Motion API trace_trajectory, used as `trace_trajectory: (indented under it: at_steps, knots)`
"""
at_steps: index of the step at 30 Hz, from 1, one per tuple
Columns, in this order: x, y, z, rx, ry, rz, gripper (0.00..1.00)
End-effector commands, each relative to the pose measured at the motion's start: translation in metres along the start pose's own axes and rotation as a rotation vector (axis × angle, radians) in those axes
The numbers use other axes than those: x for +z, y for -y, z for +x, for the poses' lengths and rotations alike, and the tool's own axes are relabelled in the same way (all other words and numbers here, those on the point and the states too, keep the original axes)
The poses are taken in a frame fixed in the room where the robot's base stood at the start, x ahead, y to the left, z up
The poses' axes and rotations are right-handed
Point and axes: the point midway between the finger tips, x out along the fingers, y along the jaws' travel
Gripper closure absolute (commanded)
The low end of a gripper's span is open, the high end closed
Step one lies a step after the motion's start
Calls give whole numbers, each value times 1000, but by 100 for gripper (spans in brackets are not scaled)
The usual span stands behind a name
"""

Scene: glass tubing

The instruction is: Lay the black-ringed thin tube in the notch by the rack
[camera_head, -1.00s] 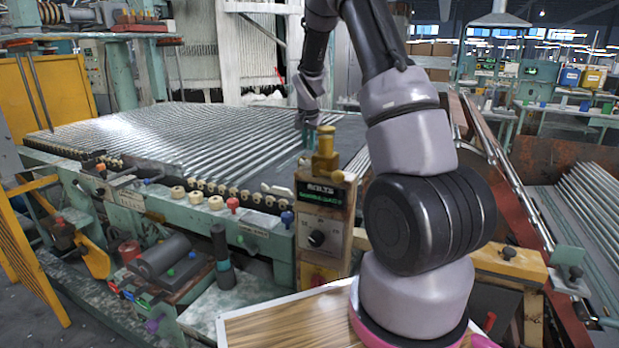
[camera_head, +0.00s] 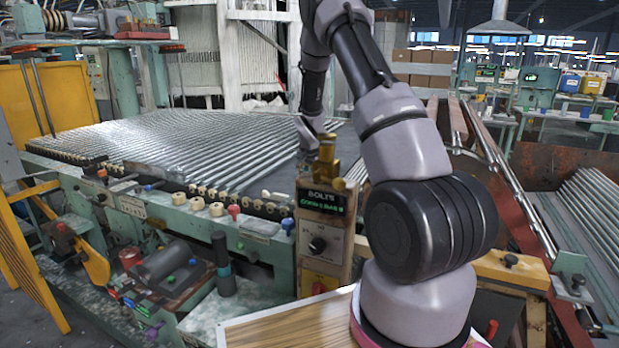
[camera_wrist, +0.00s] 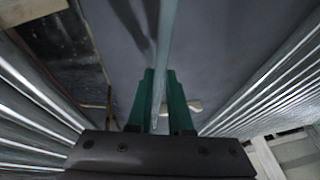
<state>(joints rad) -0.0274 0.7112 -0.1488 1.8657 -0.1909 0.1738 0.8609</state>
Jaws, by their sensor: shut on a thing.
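In the wrist view my gripper (camera_wrist: 159,76) has two green fingers shut on a thin pale tube (camera_wrist: 166,40), which runs away from the palm between them. No black ring can be made out on it. In the head view my gripper is low over the right part of the tube bed, mostly hidden behind the yellow-topped post. The rack of parallel shiny tubes (camera_head: 200,145) covers the bed; in the wrist view tubes lie on both sides of a bare dark strip (camera_wrist: 215,45) under the held tube. I cannot make out the notch.
A control post marked BOLTS (camera_head: 325,225) with a yellow top stands in front of the bed. A row of cream knobs (camera_head: 197,203) lines the bed's front edge. A small white piece (camera_wrist: 195,106) lies near my fingers. More tubes (camera_head: 595,220) lie at right.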

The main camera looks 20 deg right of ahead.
Motion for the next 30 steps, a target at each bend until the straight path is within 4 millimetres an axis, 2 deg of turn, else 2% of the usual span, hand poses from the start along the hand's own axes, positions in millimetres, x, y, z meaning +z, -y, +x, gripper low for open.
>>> trace_trajectory:
  at_steps: [6,7,9,18,22,26,30]
  knots:
    - [3,-1,6,1,1,0,100]
    - [3,-1,7,0,1,0,78]
    - [3,-1,6,0,0,0,52]
    - [2,-1,6,0,0,0,52]
    - [-1,1,-2,-1,-1,0,52]
    - [-1,2,-24,-3,-2,-1,52]
    - [-1,2,-56,-3,-3,0,52]
